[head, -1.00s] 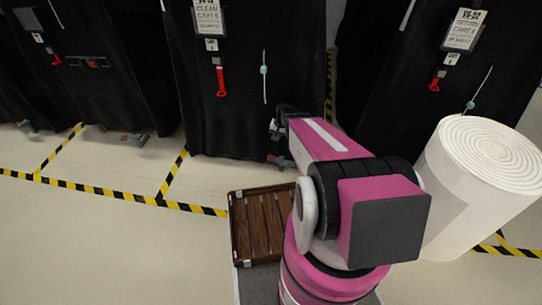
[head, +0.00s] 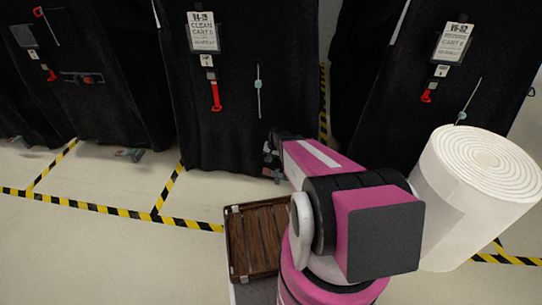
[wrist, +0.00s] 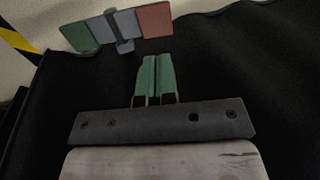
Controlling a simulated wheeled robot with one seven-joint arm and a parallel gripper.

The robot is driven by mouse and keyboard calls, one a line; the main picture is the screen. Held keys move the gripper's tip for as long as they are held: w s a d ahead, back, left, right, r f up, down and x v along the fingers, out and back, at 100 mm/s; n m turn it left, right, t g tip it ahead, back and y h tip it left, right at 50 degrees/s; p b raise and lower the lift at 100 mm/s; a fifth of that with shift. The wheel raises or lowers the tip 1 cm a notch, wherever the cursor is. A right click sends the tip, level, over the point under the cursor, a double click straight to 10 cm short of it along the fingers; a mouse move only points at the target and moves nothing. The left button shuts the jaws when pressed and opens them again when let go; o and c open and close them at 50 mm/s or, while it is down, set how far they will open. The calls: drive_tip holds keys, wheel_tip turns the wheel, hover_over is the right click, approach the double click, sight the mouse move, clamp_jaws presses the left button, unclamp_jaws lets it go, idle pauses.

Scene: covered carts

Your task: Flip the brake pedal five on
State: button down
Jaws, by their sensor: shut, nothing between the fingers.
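A brake pedal (wrist: 78,37) with a green end, grey-blue middle and red end (wrist: 155,20) shows at the top of the wrist view, at the foot of a black covered cart (head: 245,90). Its red end points right, its green end left. My gripper (wrist: 155,60) is shut and empty, its green fingertips together just short of the pedal, apart from it in the picture. In the head view my gripper (head: 270,148) is low in front of the middle cart and largely hides that pedal. No number shows on the pedal.
Another pedal (head: 130,154) sits under the cart at left. A brown slatted crate (head: 230,240) stands on the floor below my arm. A large white roll (head: 465,215) is at right. Yellow-black tape (head: 110,209) marks the floor. Open floor lies at left.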

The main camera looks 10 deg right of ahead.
sight(265, 170)
drive_tip(key=x, duration=0.8)
drive_tip(key=shift+f, duration=0.15)
drive_tip(key=shift+a+f, duration=0.1)
drive_tip(key=shift+w+a+f+g+h, duration=0.15)
drive_tip(key=shift+a+f+g+h, duration=0.15)
drive_tip(key=shift+h, duration=0.35)
drive_tip(key=shift+w+a+f+g+h, duration=0.1)
drive_tip(key=shift+w+a+f+h, duration=0.1)
drive_tip(key=shift+f+h, duration=0.35)
drive_tip(key=shift+a+f, duration=0.3)
drive_tip(key=shift+f, duration=0.6)
drive_tip(key=w+a+r, duration=0.1)
drive_tip(key=a+r, duration=0.2)
drive_tip(key=r, duration=1.1)
drive_tip(key=shift+r, duration=0.1)
